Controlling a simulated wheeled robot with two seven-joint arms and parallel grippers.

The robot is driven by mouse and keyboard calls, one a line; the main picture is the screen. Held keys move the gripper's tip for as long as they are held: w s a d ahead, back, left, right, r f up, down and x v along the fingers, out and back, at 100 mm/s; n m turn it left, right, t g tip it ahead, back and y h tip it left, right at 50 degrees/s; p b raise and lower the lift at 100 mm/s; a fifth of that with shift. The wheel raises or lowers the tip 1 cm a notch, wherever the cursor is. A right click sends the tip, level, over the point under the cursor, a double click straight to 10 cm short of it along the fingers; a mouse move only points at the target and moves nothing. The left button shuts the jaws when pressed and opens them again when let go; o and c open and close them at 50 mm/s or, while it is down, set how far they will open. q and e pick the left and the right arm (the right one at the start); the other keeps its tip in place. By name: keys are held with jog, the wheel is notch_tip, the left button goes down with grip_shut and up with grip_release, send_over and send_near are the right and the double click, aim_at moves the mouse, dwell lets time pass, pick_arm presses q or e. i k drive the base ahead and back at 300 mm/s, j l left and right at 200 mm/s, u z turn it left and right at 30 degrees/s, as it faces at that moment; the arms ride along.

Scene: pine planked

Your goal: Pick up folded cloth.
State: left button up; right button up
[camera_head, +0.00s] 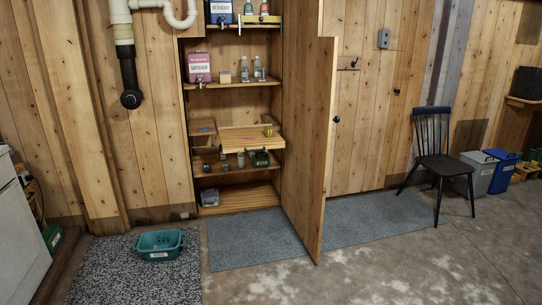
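I cannot make out a folded cloth for certain in the head view. An open wooden cupboard (187,110) holds bottles, boxes and small items on several shelves. A small tan block (225,77) sits on a middle shelf, too small to identify. A small grey item (209,197) lies at the left of the bottom shelf, also unclear. A teal basket (160,255) with a white label stands on the speckled mat (130,285); its contents are not clear. Neither of my grippers is in view.
The cupboard door (310,150) stands open toward me. A dark chair (440,165), a grey bin (475,172) and a blue bin (503,170) are at right. A white cabinet (18,240) stands at left. The concrete floor (370,270) in front is clear.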

aim_at(266, 131)
jog(key=i, duration=1.45)
jog(key=i+l+u, duration=0.15)
jog(key=i, duration=0.6)
jog(key=i+l+u, duration=0.15)
jog(key=i, duration=0.6)
jog(key=i+l+u, duration=0.15)
jog(key=i+u, duration=0.15)
jog(key=i, duration=0.15)
jog(key=i+l+u, duration=0.35)
jog(key=i+j, duration=0.1)
